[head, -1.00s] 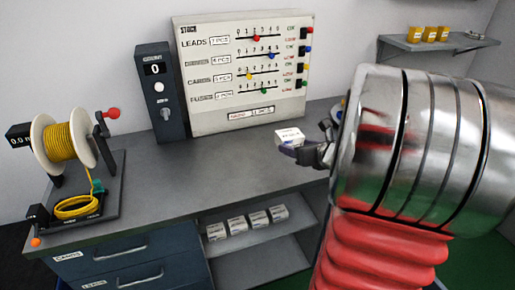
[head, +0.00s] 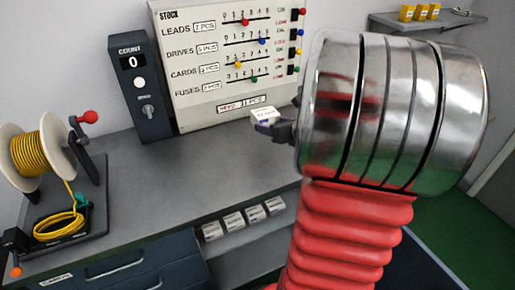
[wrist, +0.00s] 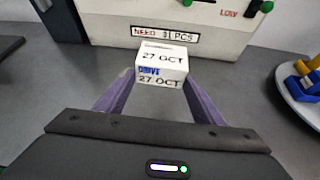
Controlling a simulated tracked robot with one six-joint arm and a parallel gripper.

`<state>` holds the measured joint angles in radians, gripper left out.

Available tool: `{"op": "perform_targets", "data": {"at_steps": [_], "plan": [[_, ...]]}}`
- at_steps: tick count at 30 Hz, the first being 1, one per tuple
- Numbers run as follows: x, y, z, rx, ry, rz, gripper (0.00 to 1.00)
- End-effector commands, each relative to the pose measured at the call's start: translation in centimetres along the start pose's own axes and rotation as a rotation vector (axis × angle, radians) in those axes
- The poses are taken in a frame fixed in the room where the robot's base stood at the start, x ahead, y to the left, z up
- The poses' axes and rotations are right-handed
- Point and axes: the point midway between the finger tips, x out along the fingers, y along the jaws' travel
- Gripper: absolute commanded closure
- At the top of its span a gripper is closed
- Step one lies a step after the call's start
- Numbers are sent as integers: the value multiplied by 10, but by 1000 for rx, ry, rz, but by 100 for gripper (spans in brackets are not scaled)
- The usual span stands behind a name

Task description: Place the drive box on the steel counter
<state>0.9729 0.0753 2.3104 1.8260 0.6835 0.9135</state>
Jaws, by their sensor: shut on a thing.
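The drive box is a small white box (wrist: 160,64) with "27 OCT" printed on it. It sits between the two purple fingers of my gripper (wrist: 160,92) in the wrist view, and the fingers are shut on it. In the head view the white box (head: 264,115) and my gripper (head: 278,130) show just left of my large metal wrist. The grey steel counter (head: 190,170) lies below and around them. In the wrist view the counter (wrist: 70,90) shows beneath the box; I cannot tell the exact gap under it.
A stock board (head: 225,100) and a dark count unit (head: 145,95) stand at the counter's back. A yellow wire spool (head: 42,152) is at the left. A plate with coloured parts (wrist: 300,95) is at the right. Several white boxes (head: 245,218) sit on the shelf below.

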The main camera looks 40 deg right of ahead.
Motion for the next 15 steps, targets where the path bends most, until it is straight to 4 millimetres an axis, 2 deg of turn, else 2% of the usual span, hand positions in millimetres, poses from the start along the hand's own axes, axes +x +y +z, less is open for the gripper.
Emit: {"op": "perform_targets", "data": {"at_steps": [5,12,15], "plan": [[5,-1,-11,3,2,1,77],[21,-4,-42,5,2,0,77],[25,-4,-50,4,1,0,77]]}}
